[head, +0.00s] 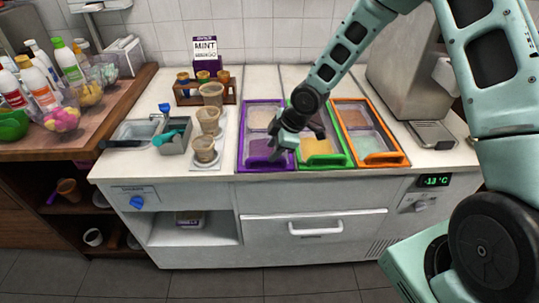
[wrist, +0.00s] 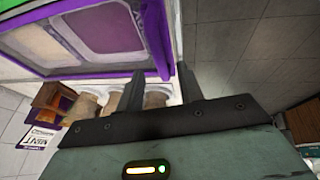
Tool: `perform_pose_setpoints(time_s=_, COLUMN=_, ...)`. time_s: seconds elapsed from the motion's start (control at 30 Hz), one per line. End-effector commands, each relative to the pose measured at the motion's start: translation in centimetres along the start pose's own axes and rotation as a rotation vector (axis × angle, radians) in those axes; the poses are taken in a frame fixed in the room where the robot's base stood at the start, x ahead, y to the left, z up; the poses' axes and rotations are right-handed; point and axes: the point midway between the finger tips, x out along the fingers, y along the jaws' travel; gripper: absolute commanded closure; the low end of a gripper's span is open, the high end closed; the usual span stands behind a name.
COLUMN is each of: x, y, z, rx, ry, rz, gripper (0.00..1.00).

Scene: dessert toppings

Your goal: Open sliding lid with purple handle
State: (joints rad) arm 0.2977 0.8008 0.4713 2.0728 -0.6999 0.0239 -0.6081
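The sliding lid with the purple frame (head: 242,135) is the left one of three framed lids in the counter top. Its clear panels show contents below, and it looks closed. My gripper (head: 279,148) is over its front right part, pointing down. In the wrist view my gripper (wrist: 160,72) is open, with its two fingers apart and nothing between them. The purple frame (wrist: 155,35) passes close to the fingertips there; I cannot tell whether they touch it.
A green-framed lid (head: 345,150) and an orange-framed lid (head: 400,150) lie to the right. Several cups (head: 205,149) stand on a white tray left of the purple lid. A wooden rack (head: 190,98) and a MINT box (head: 205,50) stand behind.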

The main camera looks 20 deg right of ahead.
Motion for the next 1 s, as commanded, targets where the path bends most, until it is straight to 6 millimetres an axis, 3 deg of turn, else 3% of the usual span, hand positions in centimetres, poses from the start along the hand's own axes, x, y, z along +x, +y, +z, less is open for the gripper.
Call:
perform_pose_setpoints(time_s=0.2, x=2.6, y=-0.1, z=0.0, rx=0.0, ry=0.0, rz=-0.002, gripper=0.63)
perform_pose_setpoints(time_s=0.6, x=3.3, y=0.0, z=0.0, rx=0.001, ry=0.0, rz=0.0, gripper=0.63)
perform_pose_setpoints(time_s=0.73, x=3.3, y=0.0, z=0.0, rx=0.001, ry=0.0, rz=0.0, gripper=0.99)
perform_pose_setpoints(time_s=1.0, x=3.2, y=0.3, z=0.0, rx=0.002, ry=0.0, rz=0.0, gripper=1.0)
